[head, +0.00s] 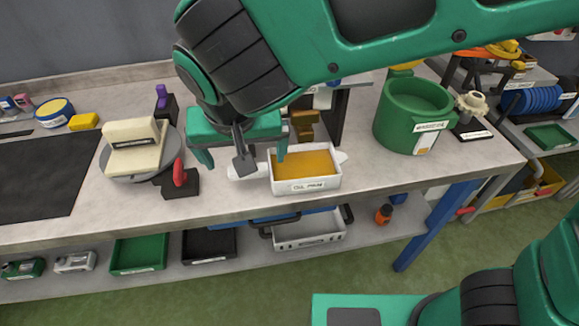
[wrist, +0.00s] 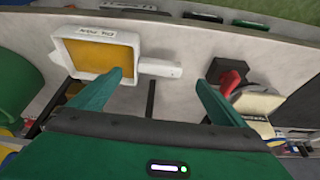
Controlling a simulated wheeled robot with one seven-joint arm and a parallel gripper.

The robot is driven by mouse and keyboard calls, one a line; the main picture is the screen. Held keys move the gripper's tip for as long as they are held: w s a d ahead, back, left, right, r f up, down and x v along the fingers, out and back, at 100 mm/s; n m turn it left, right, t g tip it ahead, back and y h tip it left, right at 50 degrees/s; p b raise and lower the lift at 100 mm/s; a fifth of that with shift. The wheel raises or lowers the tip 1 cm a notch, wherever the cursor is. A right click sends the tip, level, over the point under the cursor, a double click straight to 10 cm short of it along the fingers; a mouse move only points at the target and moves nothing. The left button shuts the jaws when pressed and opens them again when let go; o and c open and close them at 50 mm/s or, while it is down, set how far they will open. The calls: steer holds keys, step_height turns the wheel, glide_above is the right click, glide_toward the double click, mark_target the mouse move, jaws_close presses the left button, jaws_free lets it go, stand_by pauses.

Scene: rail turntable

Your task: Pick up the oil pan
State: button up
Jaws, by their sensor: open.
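The oil pan (head: 327,184) is a white rectangular tray with a label on its front wall, holding orange-yellow contents. It sits upright on the workbench near the front edge, with a short white handle at each end. My gripper (head: 243,164) is open and empty over the pan's left handle. In the wrist view the pan (wrist: 112,33) is at upper left, and its handle (wrist: 160,68) points into the gap between the fingertips of my gripper (wrist: 159,77). The fingers look apart from the handle. My left fingertip partly overlaps the pan's corner there.
A green pot (head: 413,115) stands right of the pan. A dark post and a brown piece are behind it.

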steer(key=shift+x, duration=3.35)
steer(key=shift+d, duration=0.15)
steer(key=c, duration=1.5)
